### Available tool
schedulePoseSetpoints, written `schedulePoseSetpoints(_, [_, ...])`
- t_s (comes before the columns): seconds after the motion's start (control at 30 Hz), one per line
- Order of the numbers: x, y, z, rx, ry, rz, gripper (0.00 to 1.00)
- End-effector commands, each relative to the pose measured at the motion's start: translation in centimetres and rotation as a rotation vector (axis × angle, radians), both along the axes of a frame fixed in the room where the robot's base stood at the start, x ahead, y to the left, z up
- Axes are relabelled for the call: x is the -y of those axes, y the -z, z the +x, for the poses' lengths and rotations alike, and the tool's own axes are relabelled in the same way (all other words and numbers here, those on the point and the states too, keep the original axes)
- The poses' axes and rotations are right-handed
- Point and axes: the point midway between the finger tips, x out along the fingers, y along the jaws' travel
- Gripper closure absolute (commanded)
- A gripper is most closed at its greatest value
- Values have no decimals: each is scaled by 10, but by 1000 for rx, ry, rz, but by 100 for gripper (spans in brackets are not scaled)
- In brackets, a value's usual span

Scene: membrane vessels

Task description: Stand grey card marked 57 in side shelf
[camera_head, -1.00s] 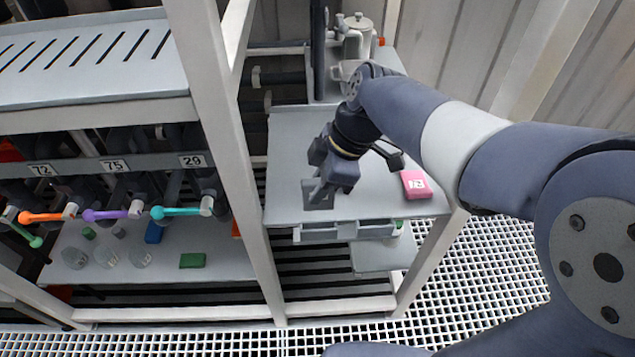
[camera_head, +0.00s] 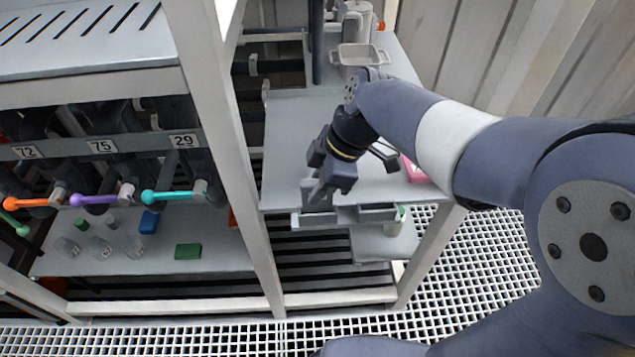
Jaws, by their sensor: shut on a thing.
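My gripper (camera_head: 322,192) is shut on a grey card (camera_head: 317,197), near the front edge of the grey side shelf (camera_head: 290,140). The card is upright, at the left compartment of a two-part grey holder (camera_head: 345,217) along that edge. I cannot tell whether its lower edge is inside the compartment or just behind it. No number on the card is readable. The holder's right compartment (camera_head: 378,212) looks empty.
A pink block (camera_head: 416,172) lies on the shelf's right, partly behind my arm. A tray (camera_head: 361,55) and a pale vessel (camera_head: 355,20) stand at the back. A white post (camera_head: 237,150) borders the left. A lower shelf (camera_head: 385,243) holds a whitish container (camera_head: 394,222).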

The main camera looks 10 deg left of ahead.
Motion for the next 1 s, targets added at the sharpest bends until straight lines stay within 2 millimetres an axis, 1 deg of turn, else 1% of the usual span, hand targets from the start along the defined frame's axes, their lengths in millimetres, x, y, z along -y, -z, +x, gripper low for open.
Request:
schedulePoseSetpoints(0.03, [0,6,0,0,0,0,100])
schedulePoseSetpoints(0.5, [0,32,0,0,-1,0,100])
schedulePoseSetpoints(1.0, [0,34,0,0,0,0,100])
